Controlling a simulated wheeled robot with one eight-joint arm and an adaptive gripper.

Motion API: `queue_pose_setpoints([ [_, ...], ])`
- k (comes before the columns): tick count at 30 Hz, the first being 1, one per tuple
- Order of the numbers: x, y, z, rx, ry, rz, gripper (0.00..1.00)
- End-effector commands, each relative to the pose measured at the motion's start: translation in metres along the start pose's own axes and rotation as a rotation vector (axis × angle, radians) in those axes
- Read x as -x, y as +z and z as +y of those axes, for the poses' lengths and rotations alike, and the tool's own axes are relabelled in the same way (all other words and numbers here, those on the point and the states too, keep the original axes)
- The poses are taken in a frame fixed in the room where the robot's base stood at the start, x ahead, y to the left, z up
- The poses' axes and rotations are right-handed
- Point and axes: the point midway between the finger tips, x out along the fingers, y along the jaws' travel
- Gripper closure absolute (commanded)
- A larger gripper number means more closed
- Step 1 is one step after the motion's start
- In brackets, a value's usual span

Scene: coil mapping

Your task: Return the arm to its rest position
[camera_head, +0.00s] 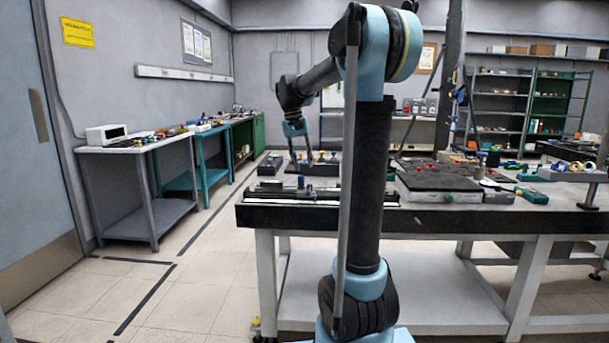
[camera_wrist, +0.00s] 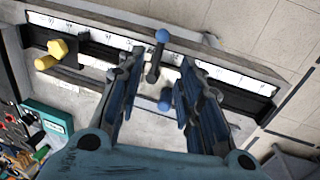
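My gripper (camera_head: 300,158) hangs over the far left part of the workbench, with its fingers pointing down. In the wrist view my gripper (camera_wrist: 160,65) has its two fingers well apart, with nothing pinched between them. A dark post with a blue ball tip (camera_wrist: 162,36) shows in the gap between the fingertips. A second blue knob (camera_wrist: 166,98) lies lower in the gap. Both belong to or stand by a long rail with a white scale (camera_wrist: 110,38). The arm is raised and reaches forward and left.
The workbench (camera_head: 300,216) has a grey block with a dark top (camera_head: 436,177) on its right. A yellow knob (camera_wrist: 57,47) sits on the rail's left. A teal box (camera_wrist: 47,117) and small parts are at lower left. Side tables (camera_head: 150,147) line the left wall; floor between is clear.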

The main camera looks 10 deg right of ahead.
Motion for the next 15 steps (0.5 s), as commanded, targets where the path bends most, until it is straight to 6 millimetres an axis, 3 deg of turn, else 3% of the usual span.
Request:
queue_pose_setpoints([
  [6, 0.0136, 0.0, 0.0, 0.0, 0.0, 0.0, 0.67],
  [15, 0.0145, 0.0002, 0.0, 0.0, 0.0, 0.0, 0.67],
])
